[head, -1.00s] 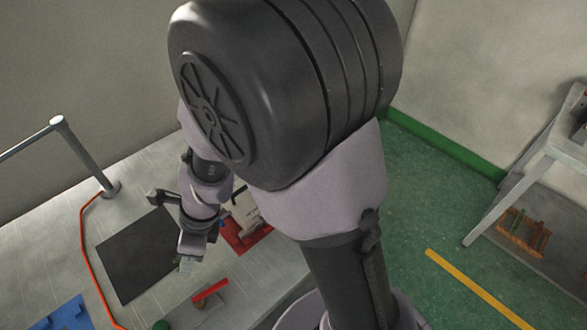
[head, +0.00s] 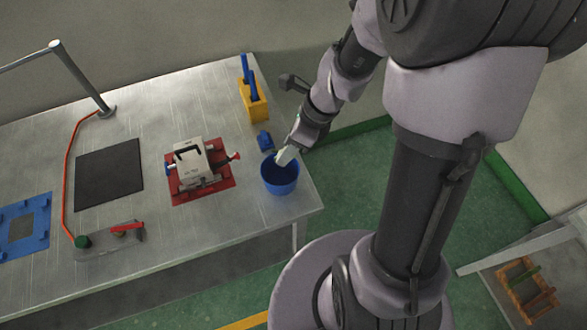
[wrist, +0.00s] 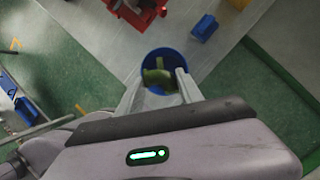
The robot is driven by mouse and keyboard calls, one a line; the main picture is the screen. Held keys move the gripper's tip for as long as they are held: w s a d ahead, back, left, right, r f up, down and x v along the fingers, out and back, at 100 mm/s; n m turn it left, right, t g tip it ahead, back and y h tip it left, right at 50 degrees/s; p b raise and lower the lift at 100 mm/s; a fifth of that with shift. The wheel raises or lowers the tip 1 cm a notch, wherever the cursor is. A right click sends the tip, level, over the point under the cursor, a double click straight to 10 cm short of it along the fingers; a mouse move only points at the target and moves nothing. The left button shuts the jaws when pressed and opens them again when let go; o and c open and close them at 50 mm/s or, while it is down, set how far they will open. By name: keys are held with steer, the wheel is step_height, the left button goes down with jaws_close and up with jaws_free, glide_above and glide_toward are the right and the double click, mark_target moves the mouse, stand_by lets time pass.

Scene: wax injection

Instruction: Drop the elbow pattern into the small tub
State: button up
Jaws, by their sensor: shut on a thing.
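The green elbow pattern (wrist: 156,77) shows between my fingertips in the wrist view, and my gripper (wrist: 159,84) is shut on it. Behind it in that view is the round blue small tub (wrist: 173,54), so the pattern appears over the tub's mouth. In the head view the tub (head: 281,187) stands upright near the table's right corner. My gripper (head: 286,156) is at the tub's far rim, tilted down towards the mouth. The pattern is hidden in the head view. I cannot tell its exact height over the tub.
A small blue block (head: 265,141) and a yellow holder (head: 254,107) with blue tools stand behind the tub. A white device on a red base (head: 181,199) is left of it. A black mat (head: 108,172) lies further left. The table edge is close at the right.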

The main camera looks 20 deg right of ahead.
steer(key=f+b, duration=0.1)
steer(key=f, duration=0.1)
steer(key=f+b, duration=0.4)
steer(key=shift+a, duration=0.25)
steer(key=o, duration=1.4)
steer(key=shift+r, duration=0.1)
steer(key=p+v, duration=0.7)
steer(key=v, duration=1)
steer(key=shift+d+p, duration=0.15)
steer(key=shift+p, duration=0.15)
steer(key=shift+r, duration=0.1)
